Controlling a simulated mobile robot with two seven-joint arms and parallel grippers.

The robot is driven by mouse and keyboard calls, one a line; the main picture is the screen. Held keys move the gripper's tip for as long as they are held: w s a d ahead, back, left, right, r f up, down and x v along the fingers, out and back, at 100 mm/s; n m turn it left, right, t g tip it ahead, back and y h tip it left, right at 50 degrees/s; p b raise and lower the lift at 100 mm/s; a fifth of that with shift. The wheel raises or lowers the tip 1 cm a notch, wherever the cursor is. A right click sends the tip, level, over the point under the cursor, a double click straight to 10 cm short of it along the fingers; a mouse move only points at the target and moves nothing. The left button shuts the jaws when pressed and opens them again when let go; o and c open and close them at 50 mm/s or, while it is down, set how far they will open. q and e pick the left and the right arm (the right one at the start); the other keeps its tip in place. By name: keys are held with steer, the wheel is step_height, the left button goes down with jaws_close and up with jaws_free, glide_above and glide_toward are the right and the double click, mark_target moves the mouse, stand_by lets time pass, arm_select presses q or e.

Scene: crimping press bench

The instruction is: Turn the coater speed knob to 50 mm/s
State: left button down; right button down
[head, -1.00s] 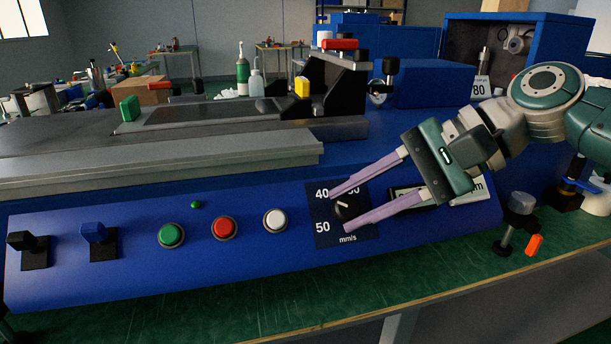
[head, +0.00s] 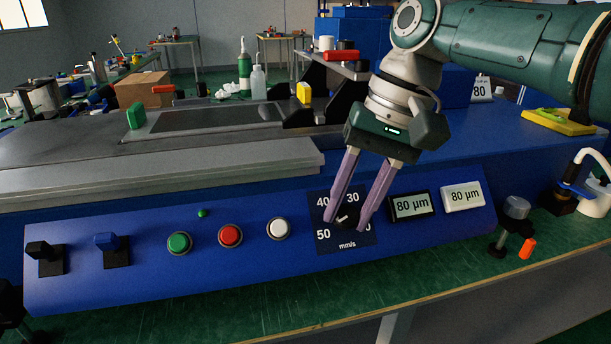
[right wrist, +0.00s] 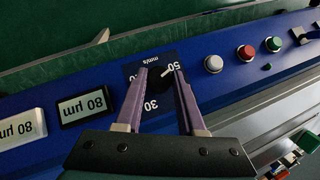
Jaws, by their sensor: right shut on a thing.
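The speed knob (head: 347,215) is a small black dial with a white pointer on a dark plate marked mm/s, on the sloping blue front panel. Its pointer aims to the lower left in the head view, toward the 50 mark. In the right wrist view the knob (right wrist: 156,78) is partly hidden between the fingers, and its white mark points toward the 50. My right gripper (head: 347,224) has its two lilac fingers on either side of the knob, shut on it. The right finger covers part of the scale. My left gripper is not in view.
Left of the plate are white (head: 279,228), red (head: 230,235) and green (head: 179,242) buttons and two toggle levers. Right of it are two 80 µm displays (head: 411,206). An orange-tipped item (head: 526,248) and a clear-topped post stand at the right on the green bench.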

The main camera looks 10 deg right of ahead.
steer(key=shift+a+n+h, duration=0.1)
steer(key=shift+n+h, duration=0.5)
steer(key=shift+f, duration=0.1)
steer(key=c, duration=0.5)
jaws_free()
steer(key=shift+r, duration=0.4)
step_height(320, 180, up, 9)
steer(key=d+p, duration=0.1)
steer(key=p, duration=0.1)
steer(key=shift+d, duration=0.35)
